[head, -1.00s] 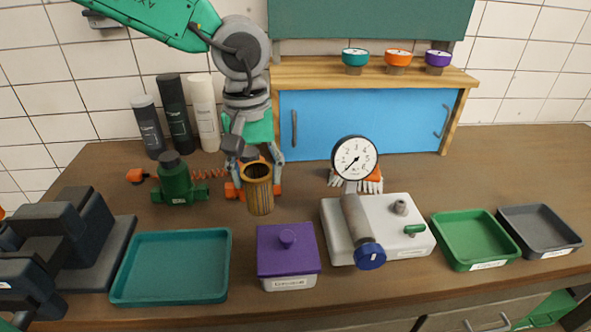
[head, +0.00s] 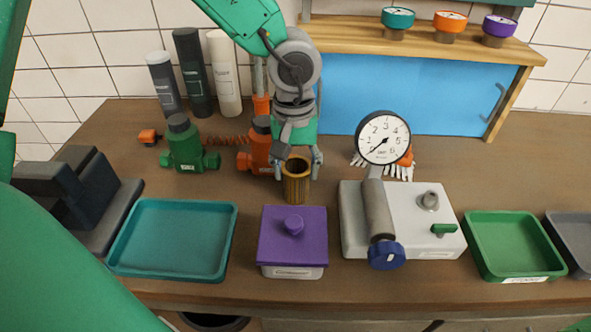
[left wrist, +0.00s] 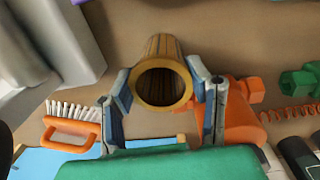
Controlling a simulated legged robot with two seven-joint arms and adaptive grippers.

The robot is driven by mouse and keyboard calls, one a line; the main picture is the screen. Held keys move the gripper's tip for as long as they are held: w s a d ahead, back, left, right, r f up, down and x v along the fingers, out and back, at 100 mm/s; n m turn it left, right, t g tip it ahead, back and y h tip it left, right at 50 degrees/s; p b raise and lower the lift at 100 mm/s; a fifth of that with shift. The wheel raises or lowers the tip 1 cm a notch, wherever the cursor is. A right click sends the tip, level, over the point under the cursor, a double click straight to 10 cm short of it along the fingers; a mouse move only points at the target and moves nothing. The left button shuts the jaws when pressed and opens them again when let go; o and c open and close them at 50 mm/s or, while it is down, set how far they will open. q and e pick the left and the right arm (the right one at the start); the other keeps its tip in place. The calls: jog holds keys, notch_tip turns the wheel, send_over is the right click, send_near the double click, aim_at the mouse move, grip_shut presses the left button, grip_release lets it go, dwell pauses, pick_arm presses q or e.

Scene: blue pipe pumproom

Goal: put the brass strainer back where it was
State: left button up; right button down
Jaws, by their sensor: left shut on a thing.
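The brass strainer (head: 296,186), a ribbed open-topped cylinder, is upright between the fingers of my left gripper (head: 297,168). It is behind the purple-lidded box and right of the orange valve. In the left wrist view the strainer (left wrist: 160,55) shows its round rim and dark hollow inside, with the left gripper (left wrist: 163,88) shut on it, one finger on each side. I cannot tell whether its base touches the table. My right gripper is not in view.
A purple-lidded box (head: 292,237) stands in front, with a teal tray (head: 122,240) to its left. The gauge unit (head: 420,207) is to the right, beside a green tray (head: 475,235). Green (head: 186,145) and orange (head: 258,148) valves stand left of the gripper. A white-bristled brush (left wrist: 72,125) lies nearby.

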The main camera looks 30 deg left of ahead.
pick_arm(q)
jog(key=shift+d+r, duration=0.1)
jog(key=shift+d, duration=0.75)
jog(key=shift+w+d, duration=0.1)
jog(key=shift+d, duration=0.25)
jog(key=shift+a, duration=0.15)
jog(key=o, duration=1.3)
jog(key=shift+a+f, duration=0.2)
jog(key=shift+a, duration=0.1)
jog(key=shift+a+f, duration=0.2)
jog(key=shift+a, duration=0.55)
jog(key=shift+d+r, duration=0.15)
jog(key=shift+d, duration=0.2)
notch_tip(320, 180, up, 6)
jog(key=d+p, duration=0.1)
jog(key=p, duration=0.1)
notch_tip(320, 180, up, 6)
jog(key=r, duration=0.1)
send_over(304, 199)
jog(key=a, duration=0.1)
jog(key=shift+w+f+p, duration=0.25)
jog(key=shift+w+p, duration=0.1)
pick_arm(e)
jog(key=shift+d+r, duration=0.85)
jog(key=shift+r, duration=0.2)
